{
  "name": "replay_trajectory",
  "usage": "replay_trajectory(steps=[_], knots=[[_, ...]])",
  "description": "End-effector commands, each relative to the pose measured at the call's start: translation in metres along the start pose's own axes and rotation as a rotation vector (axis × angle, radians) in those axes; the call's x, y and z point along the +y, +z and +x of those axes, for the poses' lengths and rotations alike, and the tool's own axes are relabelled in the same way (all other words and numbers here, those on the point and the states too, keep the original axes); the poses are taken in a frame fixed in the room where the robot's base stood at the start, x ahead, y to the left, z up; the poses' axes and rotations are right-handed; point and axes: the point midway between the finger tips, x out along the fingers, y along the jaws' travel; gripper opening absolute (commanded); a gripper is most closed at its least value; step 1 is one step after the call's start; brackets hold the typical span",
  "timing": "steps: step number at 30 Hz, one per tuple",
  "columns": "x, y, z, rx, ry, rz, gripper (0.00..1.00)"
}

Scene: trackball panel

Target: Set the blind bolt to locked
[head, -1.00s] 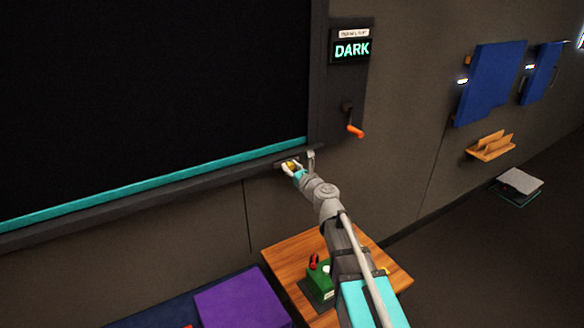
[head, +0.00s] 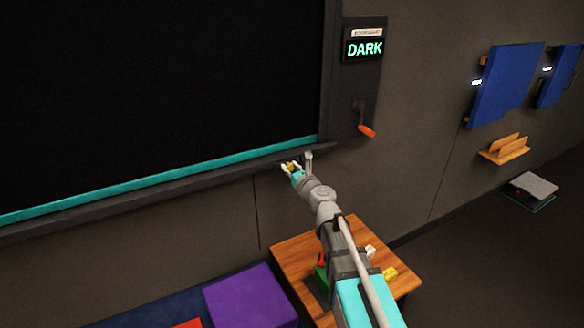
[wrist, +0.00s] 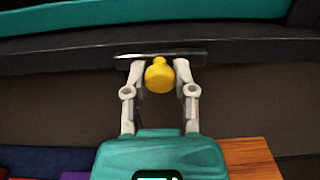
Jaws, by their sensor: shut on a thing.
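The blind bolt shows as a yellow knob (wrist: 159,76) on a dark plate (wrist: 188,54) fixed to the sill under the black blind. My gripper (wrist: 159,80) has a finger on each side of the knob and is shut on it. In the head view my gripper (head: 291,169) is at the sill's right end, with a bit of the yellow knob (head: 290,166) showing between the fingers. No locked or unlocked marking can be read in either view.
A black blind (head: 160,90) with a teal bottom bar (head: 170,178) hangs above. A panel reading DARK (head: 365,49) and an orange-handled crank (head: 366,130) are to the right. A wooden table (head: 300,250) and a purple box (head: 250,297) stand below.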

Motion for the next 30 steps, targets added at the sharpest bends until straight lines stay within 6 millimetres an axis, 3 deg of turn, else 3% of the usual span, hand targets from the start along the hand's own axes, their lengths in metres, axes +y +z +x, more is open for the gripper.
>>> replay_trajectory(steps=[8,9,15,30], knots=[[0.001,0.0,-0.001,0.0,0.009,0.001,0.0],[0.001,0.0,-0.001,0.0,0.009,0.001,0.36],[-0.003,0.0,-0.001,0.0,0.002,0.001,0.71],[-0.007,0.0,-0.009,0.0,-0.006,0.001,0.71]])
